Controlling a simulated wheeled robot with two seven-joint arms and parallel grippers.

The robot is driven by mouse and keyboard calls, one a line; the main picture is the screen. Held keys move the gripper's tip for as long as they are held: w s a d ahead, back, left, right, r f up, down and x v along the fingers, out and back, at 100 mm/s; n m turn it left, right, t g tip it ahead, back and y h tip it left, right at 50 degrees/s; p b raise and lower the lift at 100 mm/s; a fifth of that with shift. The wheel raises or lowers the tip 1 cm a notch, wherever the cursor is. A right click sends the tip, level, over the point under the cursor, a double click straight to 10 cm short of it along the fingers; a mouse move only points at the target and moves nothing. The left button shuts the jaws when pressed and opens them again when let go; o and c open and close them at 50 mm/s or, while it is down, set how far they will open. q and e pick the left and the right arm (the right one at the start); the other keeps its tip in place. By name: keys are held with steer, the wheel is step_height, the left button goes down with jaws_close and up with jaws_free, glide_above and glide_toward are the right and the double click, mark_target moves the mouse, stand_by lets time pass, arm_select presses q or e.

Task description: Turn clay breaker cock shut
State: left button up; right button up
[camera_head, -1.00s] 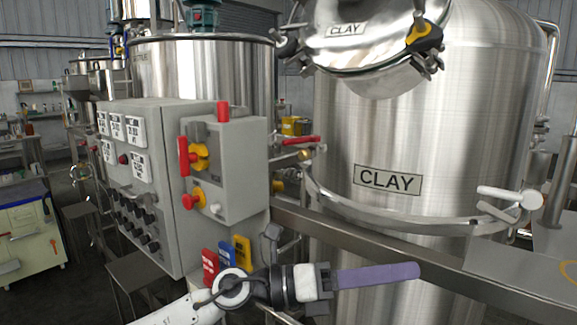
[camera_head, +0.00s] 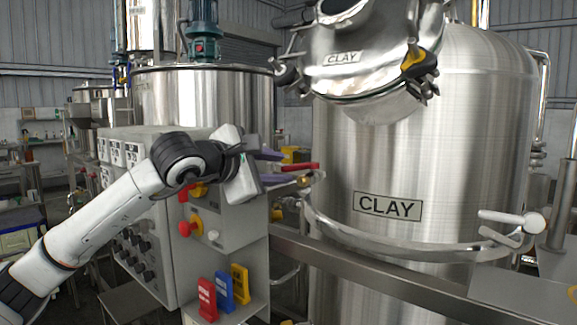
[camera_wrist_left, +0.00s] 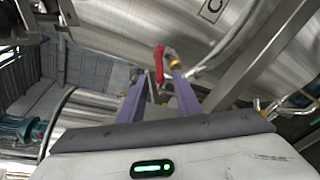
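The cock, with a red lever (camera_head: 303,167) and a brass body (camera_head: 304,181), sits at the left side of the steel tank labelled CLAY (camera_head: 425,150). Its lever lies about level in the head view. My left gripper (camera_head: 287,168) is open, its two purple fingers pointing right at the cock. In the left wrist view the red lever (camera_wrist_left: 159,63) shows between and just beyond the fingertips (camera_wrist_left: 158,77), with the brass part (camera_wrist_left: 174,63) by the right fingertip. I cannot tell whether a finger touches the lever. My right gripper is not in view.
A grey control box with red knobs (camera_head: 185,229) stands close below and behind my left gripper. A steel rail (camera_head: 400,262) runs in front of the tank. Another steel tank (camera_head: 240,95) stands behind.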

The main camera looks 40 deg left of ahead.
mark_target(284, 168)
arm_select(q)
steer(key=shift+p+x, duration=0.3)
steer(key=shift+x, duration=2)
steer(key=shift+d, duration=0.1)
steer(key=shift+c, duration=0.4)
jaws_close()
